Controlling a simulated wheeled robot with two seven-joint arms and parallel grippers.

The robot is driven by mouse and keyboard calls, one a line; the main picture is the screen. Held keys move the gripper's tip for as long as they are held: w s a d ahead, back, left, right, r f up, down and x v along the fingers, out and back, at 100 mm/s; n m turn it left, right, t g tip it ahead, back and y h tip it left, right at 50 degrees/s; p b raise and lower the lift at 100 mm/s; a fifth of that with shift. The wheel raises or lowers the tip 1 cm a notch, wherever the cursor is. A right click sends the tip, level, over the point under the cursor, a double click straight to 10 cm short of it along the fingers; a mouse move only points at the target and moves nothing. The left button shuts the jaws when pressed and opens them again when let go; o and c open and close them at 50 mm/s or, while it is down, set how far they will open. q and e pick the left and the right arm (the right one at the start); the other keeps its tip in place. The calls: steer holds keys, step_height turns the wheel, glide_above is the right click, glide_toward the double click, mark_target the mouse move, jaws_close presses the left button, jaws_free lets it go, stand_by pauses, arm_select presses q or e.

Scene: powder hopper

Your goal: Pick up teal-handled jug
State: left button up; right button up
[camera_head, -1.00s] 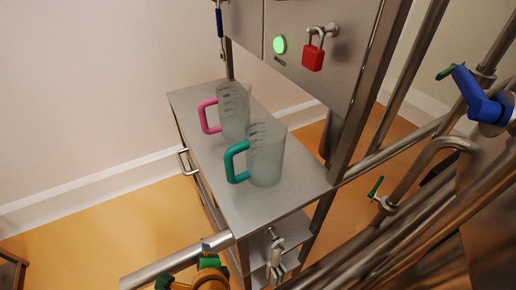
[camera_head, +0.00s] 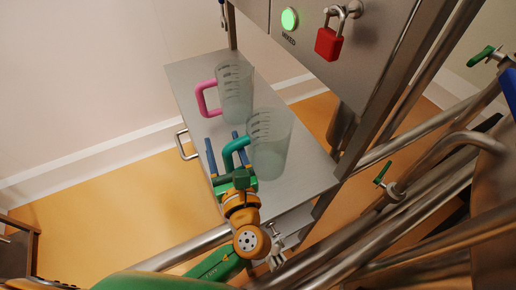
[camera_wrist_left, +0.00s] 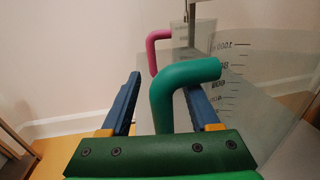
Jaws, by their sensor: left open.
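The teal-handled jug (camera_head: 269,146) is a clear measuring jug standing upright on the steel shelf (camera_head: 197,78). Its teal handle (camera_head: 232,148) faces left, toward my left gripper. My left gripper (camera_head: 223,152) is open at the handle. In the left wrist view the handle (camera_wrist_left: 168,95) stands between the two blue fingers of the gripper (camera_wrist_left: 160,98), one on each side, with a visible gap on the left side. Whether the right finger touches the handle, I cannot tell. My right gripper does not show.
A pink-handled jug (camera_head: 236,92) stands just behind the teal one. A steel cabinet with a red padlock (camera_head: 329,43) and a green light (camera_head: 289,19) overhangs on the right. Steel pipes (camera_head: 420,205) fill the lower right. A drawer handle (camera_head: 184,145) sticks out at the shelf's left.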

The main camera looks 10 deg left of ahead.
arm_select(q)
steer(key=shift+w+f, duration=0.1)
steer(key=shift+w, duration=0.15)
steer(key=shift+s, duration=0.15)
jaws_close()
stand_by(1.0)
